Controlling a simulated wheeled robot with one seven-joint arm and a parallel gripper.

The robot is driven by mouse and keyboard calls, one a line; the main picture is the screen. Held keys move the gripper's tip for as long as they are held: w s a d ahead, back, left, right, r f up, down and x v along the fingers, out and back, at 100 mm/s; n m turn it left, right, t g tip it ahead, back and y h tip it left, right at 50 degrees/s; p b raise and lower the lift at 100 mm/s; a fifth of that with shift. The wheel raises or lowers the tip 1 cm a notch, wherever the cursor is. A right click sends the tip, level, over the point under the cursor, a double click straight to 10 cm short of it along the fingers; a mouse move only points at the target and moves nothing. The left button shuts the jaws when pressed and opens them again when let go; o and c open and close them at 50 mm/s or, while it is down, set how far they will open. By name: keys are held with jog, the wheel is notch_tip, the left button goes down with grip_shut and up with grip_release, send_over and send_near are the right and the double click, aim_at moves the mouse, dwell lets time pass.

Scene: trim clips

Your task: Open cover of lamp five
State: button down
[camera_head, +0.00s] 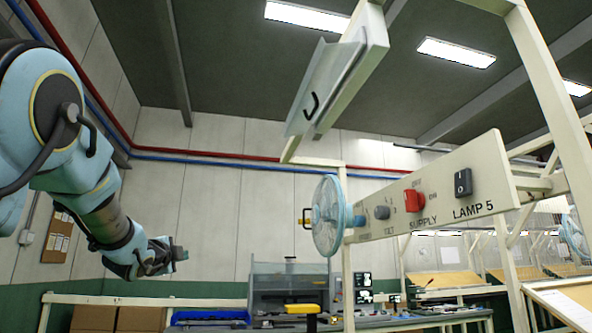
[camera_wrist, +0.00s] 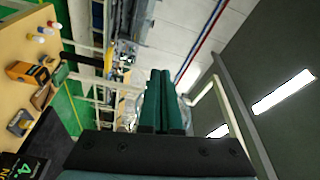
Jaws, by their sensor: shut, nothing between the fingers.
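A pale flat cover (camera_head: 327,70) with a dark curved handle (camera_head: 311,105) is on the cream overhead housing (camera_head: 362,55), high at the top middle of the head view. The cover sits at an angle to the housing; I cannot tell how far it is open. Below right, a cream control panel (camera_head: 400,219) carries the LAMP 5 label (camera_head: 473,210). My gripper (camera_head: 180,254) is at lower left in the head view, well away from the cover. In the wrist view its two dark green fingers (camera_wrist: 160,85) are together with nothing between them. The cover is not identifiable there.
A black switch (camera_head: 463,182) and a red switch (camera_head: 414,200) are on the panel. A light blue fan (camera_head: 328,215) stands at its left end, by an upright post (camera_head: 346,275). The space between my gripper and the fan is open. Workbenches stand behind.

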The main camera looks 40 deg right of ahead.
jog(key=s+d+r+m+g+h+p, duration=0.1)
jog(key=s+d+r+m+g+h, duration=0.3)
jog(key=s+d+r+m+g, duration=0.2)
jog(key=s+d+r+m+g+h+p, duration=0.2)
jog(key=s+d+r+m+g+h, duration=0.2)
jog(key=s+d+r+m+g, duration=0.3)
jog(key=s+d+r+m+g+h+p, duration=0.2)
jog(key=s+d+r+m+g+h, duration=0.2)
jog(key=s+d+r+m+g, duration=0.3)
jog(key=s+r+m+g, duration=0.4)
jog(key=s+r+m, duration=0.5)
jog(key=m, duration=0.6)
notch_tip(320, 180, up, 3)
jog(key=shift+s+f+h, duration=0.1)
jog(key=shift+s+h, duration=0.25)
jog(key=shift+h, duration=0.05)
jog(key=shift+d+g, duration=0.1)
jog(key=shift+g, duration=0.3)
jog(key=shift+b, duration=0.4)
